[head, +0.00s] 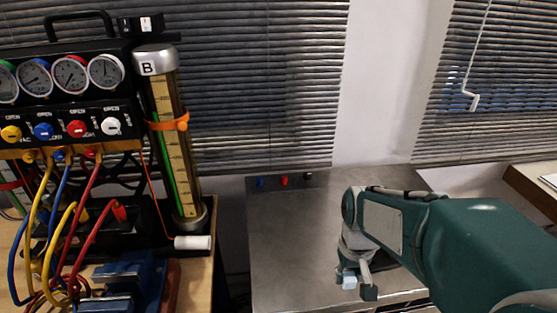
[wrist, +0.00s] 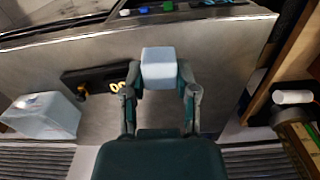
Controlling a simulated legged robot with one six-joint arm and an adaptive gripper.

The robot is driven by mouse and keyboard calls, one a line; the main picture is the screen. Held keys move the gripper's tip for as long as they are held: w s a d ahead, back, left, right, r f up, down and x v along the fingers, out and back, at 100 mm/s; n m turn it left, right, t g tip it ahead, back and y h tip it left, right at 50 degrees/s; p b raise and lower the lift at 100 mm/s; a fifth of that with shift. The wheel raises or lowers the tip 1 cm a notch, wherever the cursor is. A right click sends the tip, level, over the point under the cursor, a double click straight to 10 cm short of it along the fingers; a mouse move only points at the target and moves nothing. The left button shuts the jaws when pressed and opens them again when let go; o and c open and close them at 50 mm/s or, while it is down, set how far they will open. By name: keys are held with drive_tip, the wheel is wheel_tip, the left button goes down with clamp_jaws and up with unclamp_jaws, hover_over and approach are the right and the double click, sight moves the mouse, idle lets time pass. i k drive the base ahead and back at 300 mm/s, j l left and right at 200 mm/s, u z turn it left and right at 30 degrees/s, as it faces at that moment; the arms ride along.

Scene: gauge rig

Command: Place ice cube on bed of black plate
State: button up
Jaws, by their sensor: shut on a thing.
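The ice cube (wrist: 158,62) is a pale blue-white block held between the two fingers of my gripper (wrist: 160,90). In the head view the cube (head: 349,282) shows at the fingertips of my gripper (head: 358,287), low over the metal worktop. A flat black object (wrist: 92,75), which may be the black plate, lies on the worktop left of the cube in the wrist view. The gripper and cube hide its right end. In the head view only a dark patch shows behind my gripper, so I cannot tell its outline.
The metal worktop (head: 290,235) is mostly bare. A pale translucent box (wrist: 45,115) is at the left in the wrist view. A gauge rig (head: 65,95) with hoses and a tall cylinder (head: 175,140) stands left. A white roll (head: 193,242) lies on the wooden bench.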

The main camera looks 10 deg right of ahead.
sight(378, 256)
drive_tip(key=k, duration=1)
